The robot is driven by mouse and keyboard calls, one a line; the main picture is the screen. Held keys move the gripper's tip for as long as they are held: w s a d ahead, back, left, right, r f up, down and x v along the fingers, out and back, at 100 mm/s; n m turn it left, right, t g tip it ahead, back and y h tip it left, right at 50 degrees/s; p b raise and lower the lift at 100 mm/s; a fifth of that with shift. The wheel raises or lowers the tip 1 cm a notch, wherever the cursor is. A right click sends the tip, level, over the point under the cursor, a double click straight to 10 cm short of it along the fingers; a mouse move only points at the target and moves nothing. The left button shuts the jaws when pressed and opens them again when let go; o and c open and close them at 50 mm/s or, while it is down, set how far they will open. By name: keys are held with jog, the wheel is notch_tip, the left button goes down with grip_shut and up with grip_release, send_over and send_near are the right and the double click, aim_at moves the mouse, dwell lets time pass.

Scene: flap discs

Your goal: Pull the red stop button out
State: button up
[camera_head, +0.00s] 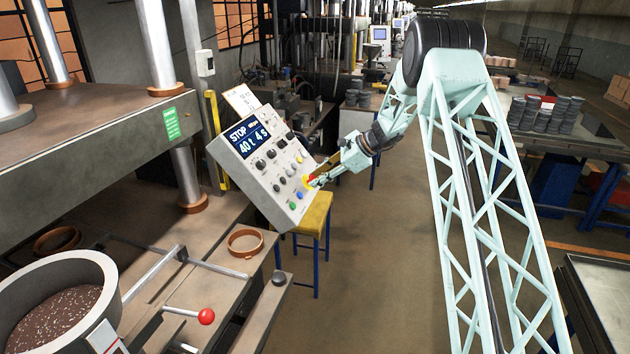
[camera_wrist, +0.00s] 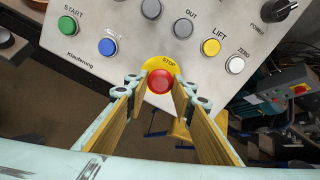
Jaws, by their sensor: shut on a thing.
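The red stop button (camera_wrist: 160,81) sits on a yellow round plate marked STOP at the lower edge of the grey control panel (camera_wrist: 120,50). In the wrist view my gripper (camera_wrist: 162,92) has its two wooden-faced fingers one on each side of the button, with the fingertips close to the panel. It is shut on the red button. In the head view the panel (camera_head: 228,154) is tilted and its screen reads STOP, 40 t, 4 s. My gripper (camera_head: 314,180) reaches its lower right edge from the right, and hides most of the button there.
Close to the button are a green START button (camera_wrist: 67,25), a blue button (camera_wrist: 107,47), a yellow LIFT button (camera_wrist: 211,47) and a white ZERO button (camera_wrist: 235,65). A yellow stool (camera_head: 315,212) stands below the panel. A red-knobbed lever (camera_head: 206,316) is at the front left.

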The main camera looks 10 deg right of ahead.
jog(key=shift+d+r, duration=0.2)
jog(key=shift+r, duration=0.05)
jog(key=o, duration=1.1)
jog(key=shift+s+d+r, duration=0.1)
jog(key=shift+s+d, duration=0.05)
jog(key=v, duration=1.1)
jog(key=shift+d, duration=0.3)
jog(key=shift+s+r, duration=0.15)
jog(key=shift+s, duration=0.05)
